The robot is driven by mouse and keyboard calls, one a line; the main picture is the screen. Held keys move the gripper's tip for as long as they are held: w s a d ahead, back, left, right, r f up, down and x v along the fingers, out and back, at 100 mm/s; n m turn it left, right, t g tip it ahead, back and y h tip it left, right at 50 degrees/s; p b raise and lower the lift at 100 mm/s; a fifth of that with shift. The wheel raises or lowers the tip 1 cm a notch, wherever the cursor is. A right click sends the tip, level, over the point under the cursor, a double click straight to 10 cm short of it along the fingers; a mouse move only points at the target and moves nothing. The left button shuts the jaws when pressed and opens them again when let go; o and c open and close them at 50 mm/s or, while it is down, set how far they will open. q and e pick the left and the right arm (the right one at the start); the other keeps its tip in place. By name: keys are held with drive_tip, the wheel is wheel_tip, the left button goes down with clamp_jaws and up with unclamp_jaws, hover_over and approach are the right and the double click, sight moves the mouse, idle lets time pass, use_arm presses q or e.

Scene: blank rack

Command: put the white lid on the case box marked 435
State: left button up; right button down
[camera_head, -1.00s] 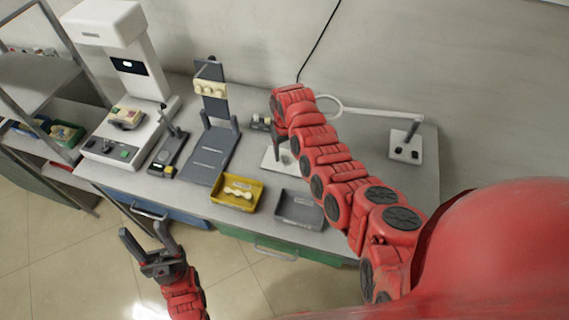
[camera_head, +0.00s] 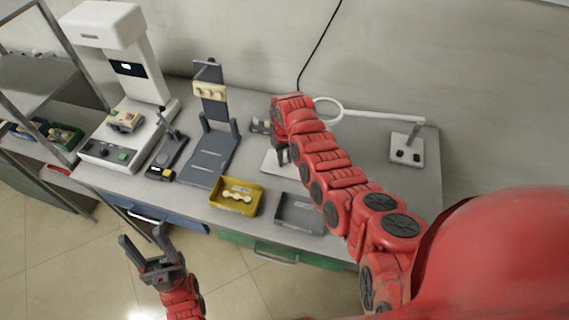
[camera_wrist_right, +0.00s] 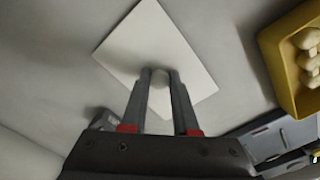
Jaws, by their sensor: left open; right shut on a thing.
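The white lid (camera_wrist_right: 185,58) is a flat square plate with a round knob (camera_wrist_right: 159,92), seen in the right wrist view. My right gripper (camera_wrist_right: 158,92) is shut on that knob. In the head view, the lid (camera_head: 272,164) shows partly behind the right arm, with my right gripper (camera_head: 283,155) over it. I cannot tell whether the lid touches the worktop. I cannot read the mark 435 anywhere, so I cannot pick out the case box. My left gripper (camera_head: 143,244) is open and empty in front of the bench.
A yellow tray (camera_head: 221,205) holding a pale part and a grey tray (camera_head: 318,231) stand at the bench front edge. A dark stand (camera_head: 207,163) and a white machine (camera_head: 138,68) are to the left. A ring lamp (camera_head: 381,116) stands behind, on the right.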

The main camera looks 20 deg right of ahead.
sight(285, 160)
wheel_tip(285, 160, up, 6)
drive_tip(key=p, duration=0.4)
drive_tip(key=shift+w+r, duration=0.1)
drive_tip(key=shift+r, duration=0.4)
